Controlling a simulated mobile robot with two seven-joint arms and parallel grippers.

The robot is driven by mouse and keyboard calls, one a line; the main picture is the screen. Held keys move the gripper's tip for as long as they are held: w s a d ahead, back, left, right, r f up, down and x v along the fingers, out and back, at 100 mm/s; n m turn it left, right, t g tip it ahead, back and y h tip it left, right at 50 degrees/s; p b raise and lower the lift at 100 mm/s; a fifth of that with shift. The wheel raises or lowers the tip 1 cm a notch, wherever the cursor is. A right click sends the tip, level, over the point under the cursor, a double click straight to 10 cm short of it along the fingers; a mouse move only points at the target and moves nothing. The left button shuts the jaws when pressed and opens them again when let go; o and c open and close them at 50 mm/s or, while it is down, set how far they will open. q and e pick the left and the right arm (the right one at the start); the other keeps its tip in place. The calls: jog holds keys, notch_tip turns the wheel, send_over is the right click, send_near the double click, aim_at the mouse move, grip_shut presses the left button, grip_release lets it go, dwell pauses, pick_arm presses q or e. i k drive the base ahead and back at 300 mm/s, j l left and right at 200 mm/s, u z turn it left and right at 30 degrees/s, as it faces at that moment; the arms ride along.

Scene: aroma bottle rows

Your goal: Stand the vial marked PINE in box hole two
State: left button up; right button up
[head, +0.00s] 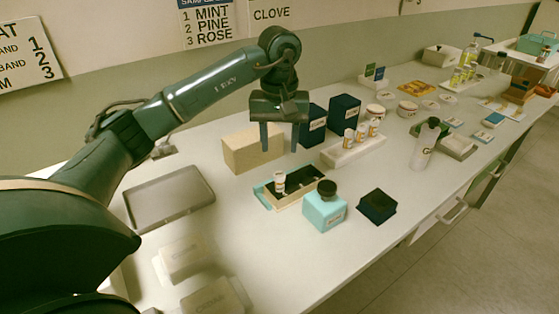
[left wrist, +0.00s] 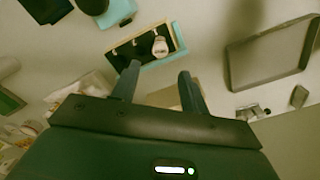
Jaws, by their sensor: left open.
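The box (head: 262,192) is a low wooden tray with a black top and a teal edge. One small white-capped vial (head: 280,181) stands at its left end; its label is too small to read. In the left wrist view the box (left wrist: 126,66) shows the vial (left wrist: 159,46) at one end and small marks along the rest of the black top. Three more vials (head: 361,134) stand in a pale rack (head: 352,156) to the right; their labels are unreadable. My left gripper (head: 280,148) is open and empty, above and behind the box. My right gripper is not in view.
A teal bottle (head: 324,212) with a black cap and a dark open box (head: 377,206) stand right of the box. A wooden block (head: 252,151) and dark boxes (head: 344,112) stand behind. A grey tray (head: 168,199) lies left. The wall sign (head: 207,24) lists MINT, PINE, ROSE.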

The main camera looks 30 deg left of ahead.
aim_at(298, 183)
jog(key=k+l, duration=0.8)
jog(key=k, duration=0.05)
